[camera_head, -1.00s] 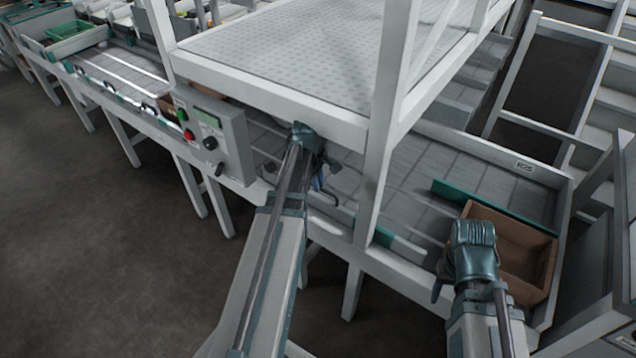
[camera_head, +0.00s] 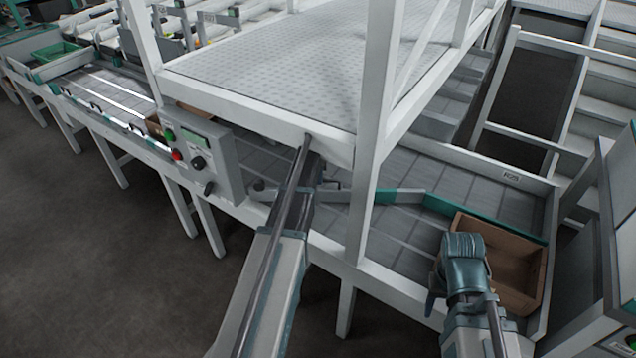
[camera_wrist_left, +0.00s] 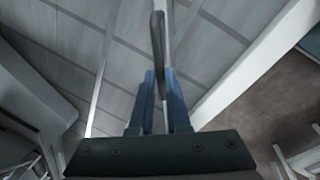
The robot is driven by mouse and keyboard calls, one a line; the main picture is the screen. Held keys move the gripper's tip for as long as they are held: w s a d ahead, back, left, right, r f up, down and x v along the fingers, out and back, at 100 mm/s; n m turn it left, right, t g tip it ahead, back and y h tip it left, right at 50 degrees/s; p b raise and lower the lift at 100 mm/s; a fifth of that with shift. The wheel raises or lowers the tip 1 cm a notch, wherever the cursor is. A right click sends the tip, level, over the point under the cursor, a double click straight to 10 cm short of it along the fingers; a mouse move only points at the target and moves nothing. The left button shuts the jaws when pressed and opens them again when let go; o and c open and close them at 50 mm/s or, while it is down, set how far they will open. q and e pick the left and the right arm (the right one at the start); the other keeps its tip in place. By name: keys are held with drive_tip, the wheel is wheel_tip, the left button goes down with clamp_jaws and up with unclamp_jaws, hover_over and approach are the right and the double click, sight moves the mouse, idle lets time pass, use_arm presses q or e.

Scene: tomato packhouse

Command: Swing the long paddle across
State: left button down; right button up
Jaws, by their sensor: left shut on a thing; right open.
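The long paddle (camera_head: 395,196), a grey bar with teal parts, lies across the grey belt behind the white post. Its right end is close to a green guide bar (camera_head: 485,219); I cannot tell whether they touch. My left gripper (camera_wrist_left: 158,80) is shut on the paddle's dark upright handle (camera_wrist_left: 158,40), which shows between the blue fingers in the left wrist view. In the head view, the left hand is mostly hidden under the platform edge. My right gripper (camera_head: 432,300) is open at the front edge of the belt, left of a brown box; its fingers are partly hidden.
The brown box (camera_head: 518,262) sits at the belt's right end. A white post (camera_head: 367,150) and the raised platform (camera_head: 270,60) stand close to my left arm. A control box (camera_head: 205,160) with red and green buttons is to its left.

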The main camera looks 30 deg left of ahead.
use_arm(q)
drive_tip(key=shift+w+a, duration=0.2)
drive_tip(key=shift+w, duration=0.3)
drive_tip(key=c, duration=0.9)
unclamp_jaws()
